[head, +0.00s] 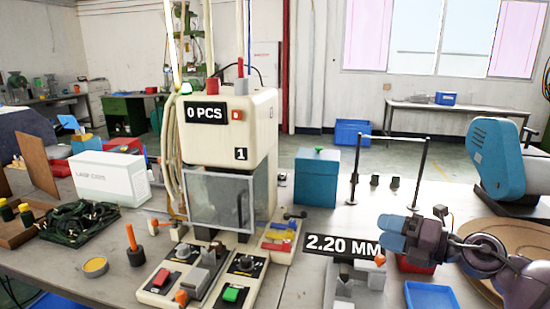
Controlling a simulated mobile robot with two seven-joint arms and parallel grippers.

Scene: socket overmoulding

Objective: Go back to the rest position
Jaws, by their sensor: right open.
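My right gripper (390,236) shows at the right of the head view, its arm coming in from the right edge. It is open, with blue pads at its front and nothing visible between them. It hangs above the right part of the bench, beside the "2.20 MM" display (342,246). My left gripper is not in view. The cream moulding machine (228,130) stands mid-bench with a "0 PCS" sign and a clear guard (222,200) at its front.
A control panel (235,285) with a green button is at the front. A blue tray (430,297) and red bin (415,264) lie close to my right arm. A black frame (388,138) and blue machine (500,155) stand behind. Dark cables (78,222) lie left.

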